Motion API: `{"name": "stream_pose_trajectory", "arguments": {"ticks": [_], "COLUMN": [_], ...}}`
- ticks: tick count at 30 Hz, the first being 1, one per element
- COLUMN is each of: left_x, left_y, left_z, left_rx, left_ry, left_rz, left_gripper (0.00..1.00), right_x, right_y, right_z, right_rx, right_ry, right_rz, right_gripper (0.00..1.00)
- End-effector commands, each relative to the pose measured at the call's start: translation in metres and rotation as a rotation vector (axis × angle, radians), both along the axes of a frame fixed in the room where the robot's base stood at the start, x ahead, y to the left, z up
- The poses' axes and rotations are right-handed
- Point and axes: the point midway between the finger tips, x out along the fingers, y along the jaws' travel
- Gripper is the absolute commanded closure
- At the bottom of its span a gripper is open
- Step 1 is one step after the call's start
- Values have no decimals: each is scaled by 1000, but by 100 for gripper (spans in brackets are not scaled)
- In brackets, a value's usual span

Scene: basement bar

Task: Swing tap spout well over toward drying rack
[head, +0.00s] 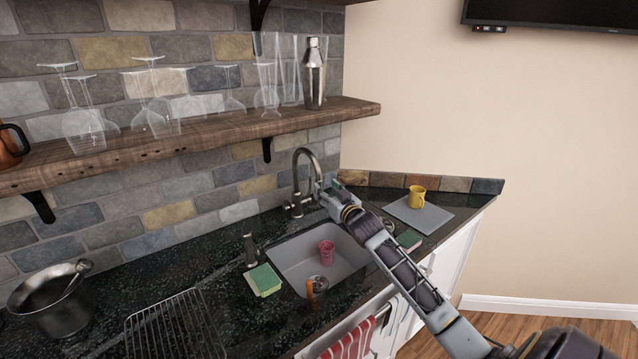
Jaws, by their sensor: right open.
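The tap (297,173) stands at the back of the sink (290,262), and its curved metal spout arches toward the right and over the basin. My right gripper (322,187) is open beside the down-turned end of the spout; I cannot tell whether they touch. My right arm reaches in from the lower right and hides part of the sink's right side. The wire drying rack (178,325) lies on the dark counter at the front left, left of the sink. My left gripper is out of view.
A pink cup (327,253) is in the sink. A can (317,291), green sponge (265,279) and dark bottle (250,250) stand around its left and front. A pot (48,295) is far left, a yellow mug (416,197) right. A glass-lined shelf (215,132) overhangs.

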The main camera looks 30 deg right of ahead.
Motion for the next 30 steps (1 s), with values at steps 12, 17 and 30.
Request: {"name": "stream_pose_trajectory", "arguments": {"ticks": [12,17,30], "left_x": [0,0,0], "left_y": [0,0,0], "left_z": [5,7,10], "left_rx": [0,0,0], "left_ry": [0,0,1], "left_rz": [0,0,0], "left_gripper": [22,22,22], "right_x": [32,44,64], "right_y": [-4,-5,-7], "right_z": [1,1,1], "right_rx": [0,0,-1], "right_ry": [-1,0,0], "right_rz": [0,0,0], "right_gripper": [52,52,52]}}
